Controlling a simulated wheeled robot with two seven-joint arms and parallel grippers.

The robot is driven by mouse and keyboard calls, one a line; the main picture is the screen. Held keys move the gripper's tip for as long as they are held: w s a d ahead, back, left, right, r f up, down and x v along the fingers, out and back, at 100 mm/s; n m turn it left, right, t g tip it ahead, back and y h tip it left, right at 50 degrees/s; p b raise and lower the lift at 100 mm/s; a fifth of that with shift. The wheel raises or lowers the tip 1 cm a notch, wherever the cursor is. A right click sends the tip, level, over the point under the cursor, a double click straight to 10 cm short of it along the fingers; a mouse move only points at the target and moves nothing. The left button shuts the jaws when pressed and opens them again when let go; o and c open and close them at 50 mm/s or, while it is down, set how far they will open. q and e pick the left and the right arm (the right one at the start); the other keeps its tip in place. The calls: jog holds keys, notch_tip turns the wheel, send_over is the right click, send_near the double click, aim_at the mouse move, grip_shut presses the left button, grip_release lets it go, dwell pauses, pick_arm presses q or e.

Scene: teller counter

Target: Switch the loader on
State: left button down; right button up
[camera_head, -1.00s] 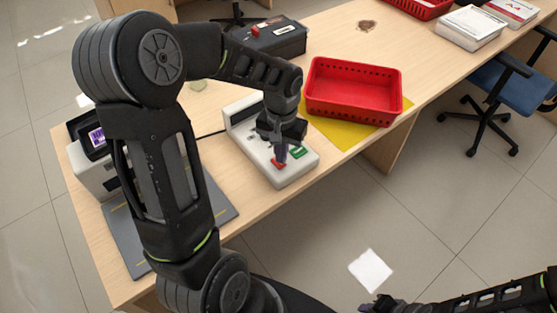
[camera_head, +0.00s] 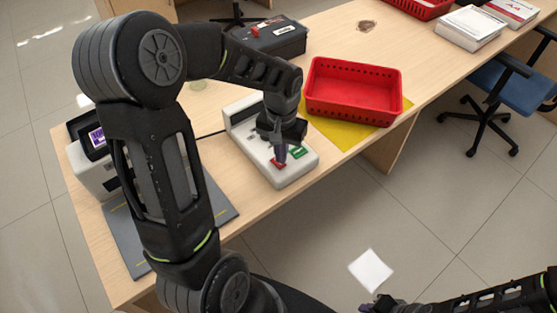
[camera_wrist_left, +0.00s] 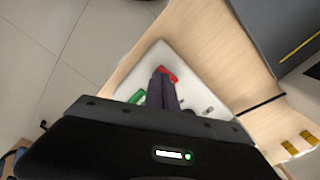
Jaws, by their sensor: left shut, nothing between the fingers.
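The loader (camera_head: 240,118) is a white box on the counter, with a red switch (camera_head: 277,164) and a green switch (camera_head: 298,152) near its front end. My left gripper (camera_head: 281,158) is shut and empty, pointing down with its fingertips at or just over the red switch. In the left wrist view the shut fingers (camera_wrist_left: 160,78) end beside the red switch (camera_wrist_left: 168,73), with the green switch (camera_wrist_left: 137,97) to the left. I cannot tell whether the fingertips touch the red switch. My right gripper (camera_head: 378,304) is at the bottom edge, its jaws unclear.
A red basket (camera_head: 352,90) stands on a yellow mat (camera_head: 340,132) right of the loader. A dark box (camera_head: 268,38) is behind it. A white device with a screen (camera_head: 94,172) and a grey mat (camera_head: 218,212) are at left. A blue chair (camera_head: 510,82) stands at right.

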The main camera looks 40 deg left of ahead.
pick_arm(q)
jog(key=shift+f+b, duration=0.8)
jog(key=shift+f, duration=0.15)
dwell(0.7)
jog(key=shift+r+p, duration=2.65)
jog(key=shift+r, duration=0.9)
